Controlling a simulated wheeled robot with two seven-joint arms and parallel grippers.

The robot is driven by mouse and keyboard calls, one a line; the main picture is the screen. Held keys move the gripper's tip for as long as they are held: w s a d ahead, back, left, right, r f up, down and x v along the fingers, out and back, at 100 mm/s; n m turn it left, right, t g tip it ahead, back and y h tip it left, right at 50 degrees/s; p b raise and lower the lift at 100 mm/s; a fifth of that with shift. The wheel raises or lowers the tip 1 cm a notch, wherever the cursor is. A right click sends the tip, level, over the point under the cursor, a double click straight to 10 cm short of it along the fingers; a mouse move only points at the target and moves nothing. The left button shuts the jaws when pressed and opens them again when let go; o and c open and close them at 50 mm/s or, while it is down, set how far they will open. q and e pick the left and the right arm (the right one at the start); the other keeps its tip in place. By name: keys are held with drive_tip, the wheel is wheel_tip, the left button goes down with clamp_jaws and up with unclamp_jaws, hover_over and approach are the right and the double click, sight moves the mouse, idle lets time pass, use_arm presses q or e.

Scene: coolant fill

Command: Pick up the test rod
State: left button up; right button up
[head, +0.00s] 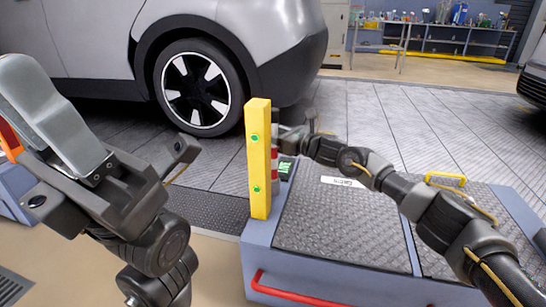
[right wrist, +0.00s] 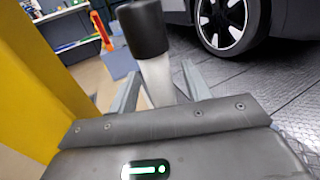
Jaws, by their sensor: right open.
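The test rod, as far as I can tell, is the pale shaft (right wrist: 158,82) with a thick black top (right wrist: 143,28) in the right wrist view. It stands between the two grey fingers of my right gripper (right wrist: 160,84), which is open. I cannot tell whether either finger touches it. In the head view my right gripper (head: 288,140) is beside and partly behind a yellow post, and a red-and-white piece (head: 275,165) shows there.
The yellow post (head: 259,160) with green dots stands close to the right gripper, at the corner of a blue cabinet (head: 252,265) with dark textured lids. A grey car (head: 240,40) is behind. A workbench (head: 440,40) is far back. Tiled floor (head: 420,110) is open between.

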drive_tip(key=shift+c, duration=0.4)
clamp_jaws()
drive_tip(key=shift+r, duration=0.1)
